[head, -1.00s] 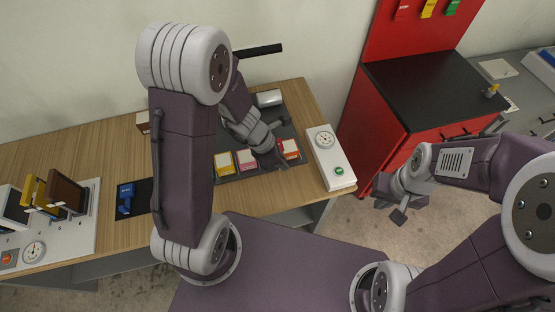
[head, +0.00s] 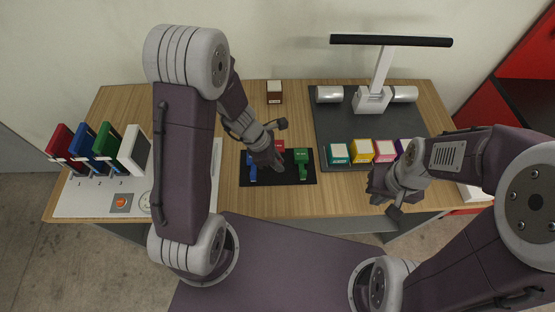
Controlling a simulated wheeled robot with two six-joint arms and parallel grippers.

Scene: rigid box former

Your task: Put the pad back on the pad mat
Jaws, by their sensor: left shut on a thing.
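The pad mat (head: 270,181) is a small black mat on the wooden bench, in the middle of the head view. A blue pad (head: 252,175) with a handle lies on its left part and a green pad (head: 302,158) on its right part. A red pad (head: 280,146) is between them, partly hidden by my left gripper (head: 274,167). My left gripper is low over the mat's middle and shut on the red pad. Whether the red pad touches the mat is unclear. My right gripper (head: 388,205) is near the bench's front edge, away from the mat; its fingers are unclear.
A dark grey mat (head: 325,125) to the right carries teal, yellow, pink and purple boxes and a white press with a black bar (head: 390,40). A panel with coloured plates (head: 85,205) lies at the left. A small brown box (head: 274,92) stands behind the pad mat.

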